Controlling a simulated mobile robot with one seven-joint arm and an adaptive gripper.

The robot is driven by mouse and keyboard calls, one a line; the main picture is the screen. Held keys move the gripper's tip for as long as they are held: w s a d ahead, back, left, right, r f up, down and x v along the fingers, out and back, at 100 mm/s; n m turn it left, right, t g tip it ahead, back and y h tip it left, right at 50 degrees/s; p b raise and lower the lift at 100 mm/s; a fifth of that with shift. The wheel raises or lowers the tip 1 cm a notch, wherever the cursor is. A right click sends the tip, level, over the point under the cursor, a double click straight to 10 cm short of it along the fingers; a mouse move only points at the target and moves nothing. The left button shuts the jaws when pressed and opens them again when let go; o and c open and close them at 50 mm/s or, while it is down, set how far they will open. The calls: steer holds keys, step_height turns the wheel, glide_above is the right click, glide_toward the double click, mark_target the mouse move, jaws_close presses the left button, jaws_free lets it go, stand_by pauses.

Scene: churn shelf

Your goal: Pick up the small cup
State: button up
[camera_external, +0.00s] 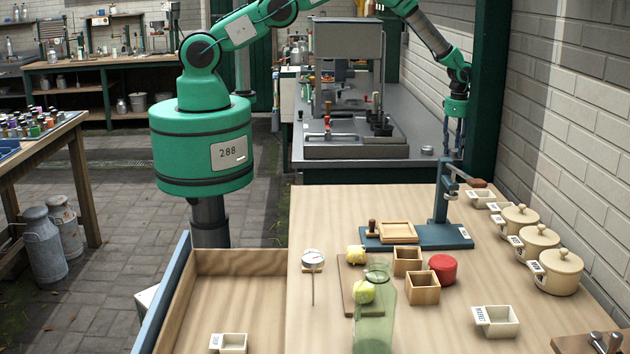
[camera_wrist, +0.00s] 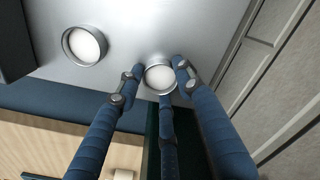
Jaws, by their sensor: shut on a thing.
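The small cup (camera_wrist: 160,78) is a round metal cup with a pale inside. In the wrist view it sits between the blue fingers of my gripper (camera_wrist: 158,70), which are shut on it. In the external view my gripper (camera_external: 456,152) reaches down at the right end of the grey counter, beside the dark green post. The held cup cannot be made out there. A larger metal cup (camera_wrist: 85,46) with a pale inside stands apart, to the left in the wrist view. A small round metal thing (camera_external: 427,150) on the counter is likely that cup.
The grey counter (camera_external: 300,150) carries a machine and a dark tray behind. A brick wall (camera_external: 570,70) rises close on the right. The wooden table (camera_external: 270,225) in front holds a blue press stand (camera_external: 440,205), lidded pots (camera_external: 537,241) and small boxes.

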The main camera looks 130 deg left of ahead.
steer(key=shift+r, duration=0.15)
step_height(320, 180, up, 10)
stand_by(0.7)
stand_by(0.6)
